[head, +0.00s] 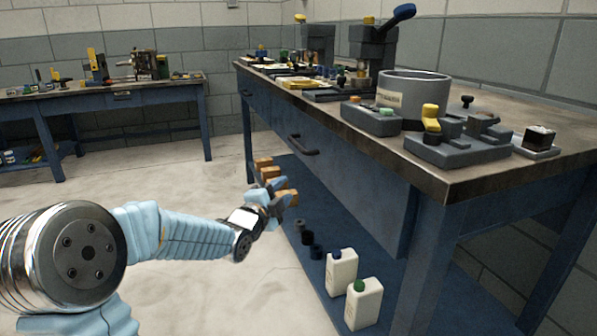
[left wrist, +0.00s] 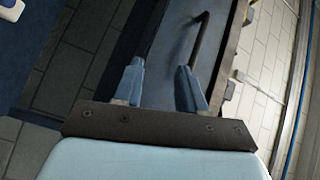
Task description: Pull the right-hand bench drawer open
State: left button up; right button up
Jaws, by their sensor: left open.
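The bench (head: 465,183) on the right has a blue drawer front (head: 350,170) with a dark bar handle (head: 303,146); it appears flush with the bench. A second, smaller handle (head: 247,92) is farther along the same front. My left gripper (head: 278,191) is open and empty, lower than the near handle in the head view. In the left wrist view, the handle (left wrist: 199,40) is ahead of the open fingertips (left wrist: 160,66), nearer the right finger, and not between them. The drawer front also shows there (left wrist: 172,38). My right gripper is out of view.
The bench's lower shelf (head: 320,240) holds wooden blocks (head: 286,197), dark cylinders and two white bottles (head: 362,303). On the bench top stand a grey pot (head: 412,92), a press (head: 373,50) and grey fixtures. Another bench (head: 110,103) is at the far left; floor between is clear.

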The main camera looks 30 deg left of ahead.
pick_arm(q)
notch_tip(320, 180, up, 5)
jog(key=s+a+m+t, duration=0.1)
jog(key=a+m+t, duration=0.1)
jog(key=w+a+r+p, duration=0.1)
jog(key=w, duration=1.1)
jog(key=shift+w+a+r+y+p, duration=0.25)
jog(key=shift+w+r+y+p, duration=0.05)
jog(key=shift+p, duration=0.1)
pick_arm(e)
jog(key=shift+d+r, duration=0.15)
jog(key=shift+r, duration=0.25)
pick_arm(q)
grip_shut()
